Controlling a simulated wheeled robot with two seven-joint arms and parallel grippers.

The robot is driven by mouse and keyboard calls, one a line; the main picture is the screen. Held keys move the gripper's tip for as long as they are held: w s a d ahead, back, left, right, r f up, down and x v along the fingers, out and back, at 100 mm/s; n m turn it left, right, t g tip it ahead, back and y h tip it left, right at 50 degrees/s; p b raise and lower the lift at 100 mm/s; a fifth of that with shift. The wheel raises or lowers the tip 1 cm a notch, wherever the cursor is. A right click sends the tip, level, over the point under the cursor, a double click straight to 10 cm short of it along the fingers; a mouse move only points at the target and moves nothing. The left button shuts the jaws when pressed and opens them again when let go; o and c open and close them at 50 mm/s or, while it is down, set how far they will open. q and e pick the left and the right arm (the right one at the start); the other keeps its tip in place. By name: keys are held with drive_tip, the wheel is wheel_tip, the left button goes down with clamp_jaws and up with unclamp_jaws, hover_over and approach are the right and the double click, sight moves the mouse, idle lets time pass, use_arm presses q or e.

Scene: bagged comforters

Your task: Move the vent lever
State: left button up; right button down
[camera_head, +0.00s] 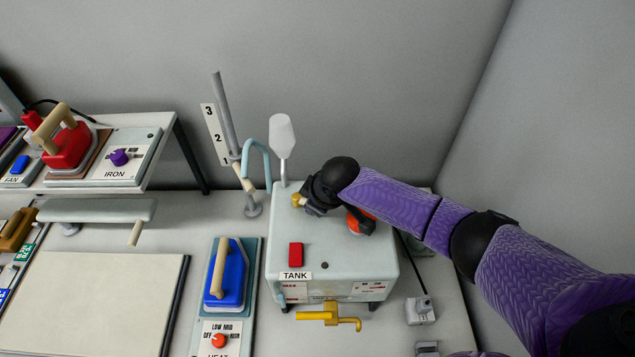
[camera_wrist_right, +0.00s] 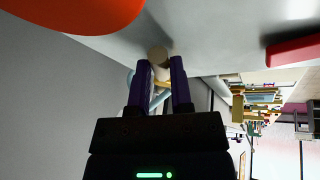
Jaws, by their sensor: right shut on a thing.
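The grey tank (camera_head: 325,250) labelled TANK stands on the bench at centre right in the head view. The vent lever (camera_head: 297,200), a small tan-yellow knob, sits at the tank top's far left, beside the pale blue pipe. My right gripper (camera_head: 306,202) reaches in from the right over the tank and is shut on the lever. In the right wrist view, the lever's round tan end (camera_wrist_right: 157,56) shows between the fingertips (camera_wrist_right: 160,70). The fingers and wrist hide much of the lever. My left gripper is out of view.
An orange-red knob (camera_head: 355,224) lies under my right wrist, and a red switch (camera_head: 295,254) is on the tank top. A white funnel (camera_head: 282,133) stands behind. A yellow tap (camera_head: 330,316) sticks out in front. A blue iron (camera_head: 225,278) stands left.

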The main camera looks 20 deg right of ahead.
drive_tip(key=shift+s+a+r+m+h+p, duration=0.25)
drive_tip(key=shift+a+m+h+p, duration=0.15)
drive_tip(key=shift+m+p, duration=0.5)
drive_tip(key=shift+s+a+f+m+h+p, duration=0.1)
drive_tip(key=shift+a+m+h+p, duration=0.15)
drive_tip(key=shift+m, duration=0.2)
drive_tip(key=shift+a+m+h+p, duration=0.15)
drive_tip(key=shift+m+p, duration=0.15)
drive_tip(key=shift+m, duration=0.15)
drive_tip(key=shift+s+a+f+m+h+p, duration=0.1)
drive_tip(key=shift+a+m+h+p, duration=0.2)
drive_tip(key=shift+m, duration=0.5)
drive_tip(key=shift+a+m+h+p, duration=0.2)
drive_tip(key=shift+m+h, duration=0.1)
drive_tip(key=shift+m, duration=0.5)
drive_tip(key=c, duration=0.5)
unclamp_jaws()
drive_tip(key=shift+c, duration=0.2)
